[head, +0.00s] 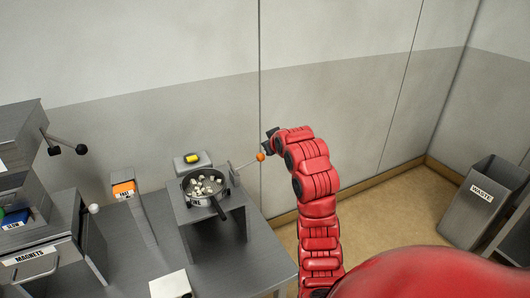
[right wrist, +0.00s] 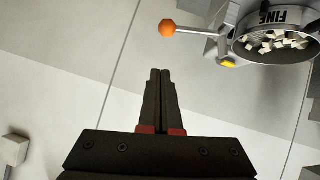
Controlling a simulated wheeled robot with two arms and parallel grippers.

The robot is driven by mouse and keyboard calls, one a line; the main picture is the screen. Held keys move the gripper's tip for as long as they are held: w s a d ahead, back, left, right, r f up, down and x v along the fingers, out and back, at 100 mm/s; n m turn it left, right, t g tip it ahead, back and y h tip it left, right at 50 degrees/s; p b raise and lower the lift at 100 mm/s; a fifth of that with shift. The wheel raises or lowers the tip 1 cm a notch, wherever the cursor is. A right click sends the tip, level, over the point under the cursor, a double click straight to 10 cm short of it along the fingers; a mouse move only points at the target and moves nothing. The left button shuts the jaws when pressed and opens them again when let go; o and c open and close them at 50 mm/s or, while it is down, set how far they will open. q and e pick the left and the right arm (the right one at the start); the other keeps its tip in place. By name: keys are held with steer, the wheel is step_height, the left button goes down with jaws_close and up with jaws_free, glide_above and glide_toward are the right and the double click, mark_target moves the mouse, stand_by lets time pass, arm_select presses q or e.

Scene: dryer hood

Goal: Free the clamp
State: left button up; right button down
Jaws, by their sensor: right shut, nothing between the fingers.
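The clamp lever is a thin grey rod (head: 245,163) with an orange ball knob (head: 261,156) at its end. It sticks out to the right of a round dark sieve pan (head: 204,187) holding pale chunks. In the right wrist view, the orange knob (right wrist: 167,27) is beyond my fingertips, and the rod runs right to a bracket beside the pan (right wrist: 276,50), marked FINE. A yellow piece (right wrist: 228,63) shows at the bracket. My right gripper (head: 268,141) is shut and empty close to the knob; its fingertips (right wrist: 159,71) appear apart from it. My left gripper is out of view.
The pan sits on a grey stand (head: 227,222) on a grey bench (head: 140,271). An orange-labelled post (head: 124,189), a MAGNETS cabinet (head: 38,254) and a white box (head: 170,285) are to the left. A WASTE bin (head: 483,202) stands far right. Walls are behind.

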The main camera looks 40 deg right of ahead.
steer(key=shift+b+v, duration=0.35)
steer(key=shift+v, duration=1.4)
steer(key=shift+s+d+r, duration=0.1)
steer(key=shift+s, duration=0.05)
